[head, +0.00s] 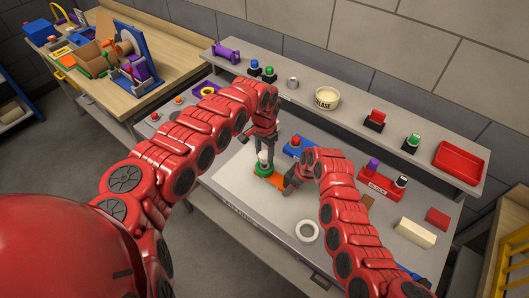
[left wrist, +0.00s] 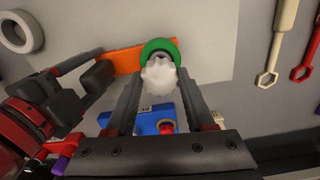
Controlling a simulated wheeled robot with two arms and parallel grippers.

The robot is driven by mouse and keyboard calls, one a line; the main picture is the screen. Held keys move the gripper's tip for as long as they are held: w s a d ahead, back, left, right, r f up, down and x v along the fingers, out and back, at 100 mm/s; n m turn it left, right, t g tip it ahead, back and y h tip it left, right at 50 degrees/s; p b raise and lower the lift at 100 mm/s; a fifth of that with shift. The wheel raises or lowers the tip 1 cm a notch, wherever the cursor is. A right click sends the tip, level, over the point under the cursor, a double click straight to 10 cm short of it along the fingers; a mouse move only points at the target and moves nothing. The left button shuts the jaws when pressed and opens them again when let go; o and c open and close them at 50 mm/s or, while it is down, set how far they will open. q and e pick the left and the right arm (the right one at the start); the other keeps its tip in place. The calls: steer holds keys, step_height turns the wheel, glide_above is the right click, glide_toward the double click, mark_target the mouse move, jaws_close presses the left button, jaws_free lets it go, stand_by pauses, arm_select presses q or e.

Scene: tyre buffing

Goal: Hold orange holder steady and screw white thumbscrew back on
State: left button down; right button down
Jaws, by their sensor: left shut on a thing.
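The white thumbscrew (left wrist: 160,76) sits between the fingers of my left gripper (left wrist: 160,84), which is shut on it from above. In the head view it is a small white knob (head: 264,156) under the left gripper (head: 264,147). Behind it in the wrist view is a round green part (left wrist: 157,46) at one end of the flat orange holder (left wrist: 123,60). My right gripper (left wrist: 97,66) has its fingers at the holder's other end and appears shut on it. The right gripper also shows in the head view (head: 289,187). The screw's thread is hidden.
A white ring (head: 308,232) lies on the pale mat in front. A blue part (head: 297,147) sits behind the holder. A red rack (head: 380,184) and a cream block (head: 415,232) stand to the right. A shelf with a bowl (head: 327,97) runs along the back.

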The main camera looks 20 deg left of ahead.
arm_select(q)
steer(key=shift+f, duration=1.9)
stand_by(0.4)
steer(key=m, duration=0.5)
steer(key=shift+w, duration=0.1)
steer(key=m, duration=1.8)
steer(key=shift+c, duration=0.9)
jaws_free()
